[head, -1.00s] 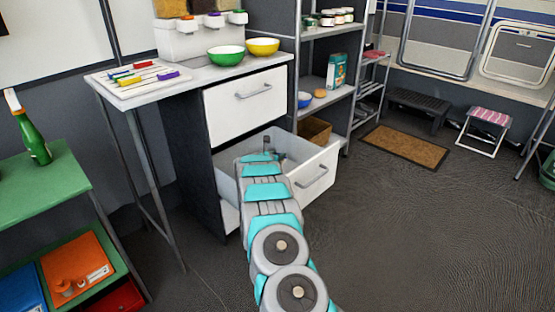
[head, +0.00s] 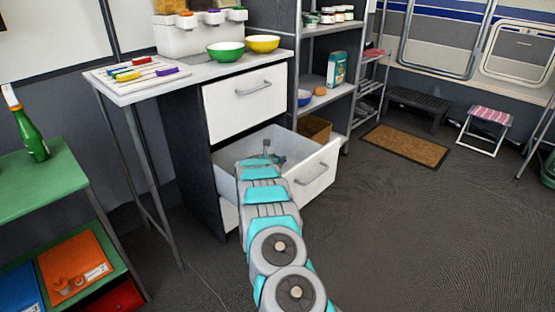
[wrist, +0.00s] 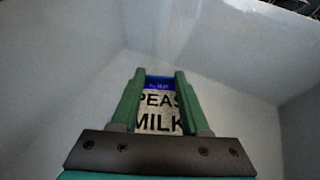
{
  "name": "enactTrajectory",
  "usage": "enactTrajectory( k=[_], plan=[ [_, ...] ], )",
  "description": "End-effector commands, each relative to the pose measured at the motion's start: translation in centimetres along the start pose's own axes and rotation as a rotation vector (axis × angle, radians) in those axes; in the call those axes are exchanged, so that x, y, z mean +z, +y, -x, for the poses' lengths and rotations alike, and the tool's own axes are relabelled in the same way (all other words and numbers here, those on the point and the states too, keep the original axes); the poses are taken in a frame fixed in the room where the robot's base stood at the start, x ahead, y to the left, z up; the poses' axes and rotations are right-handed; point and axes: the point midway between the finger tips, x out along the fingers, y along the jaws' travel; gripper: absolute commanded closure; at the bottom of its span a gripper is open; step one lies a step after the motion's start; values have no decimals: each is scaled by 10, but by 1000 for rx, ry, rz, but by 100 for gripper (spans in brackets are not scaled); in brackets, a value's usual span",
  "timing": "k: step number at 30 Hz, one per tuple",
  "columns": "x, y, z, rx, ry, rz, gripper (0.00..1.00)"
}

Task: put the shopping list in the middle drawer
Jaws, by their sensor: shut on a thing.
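The middle drawer (head: 312,170) is pulled open below a closed top drawer (head: 246,94). My gripper (head: 270,153) reaches down into the open drawer, and my arm hides part of the drawer's left side. In the wrist view my gripper (wrist: 159,82) has its green fingers shut on the shopping list (wrist: 158,109), a pale card with a blue top band and the words "PEAS" and "MILK". White drawer walls (wrist: 235,80) surround the fingers in that view. I cannot tell whether the list touches the drawer floor.
A green bowl (head: 225,51) and a yellow bowl (head: 262,43) stand on the counter above the drawers. A grey shelf unit (head: 325,79) is close to the drawer's right. A green table (head: 40,190) is at the left.

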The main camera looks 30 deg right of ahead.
Motion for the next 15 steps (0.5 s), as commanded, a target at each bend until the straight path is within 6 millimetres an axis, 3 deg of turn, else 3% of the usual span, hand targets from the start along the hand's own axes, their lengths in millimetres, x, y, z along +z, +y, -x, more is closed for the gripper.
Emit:
enactTrajectory(
  k=[5, 6, 13, 15],
  plan=[
    [-3, 0, -1, 0, 1, 1, 100],
    [-3, 0, -1, 0, 1, 1, 51],
    [-4, 0, -1, -1, 2, 2, 26],
    [-4, 0, -1, -1, 2, 2, 25]
  ],
)
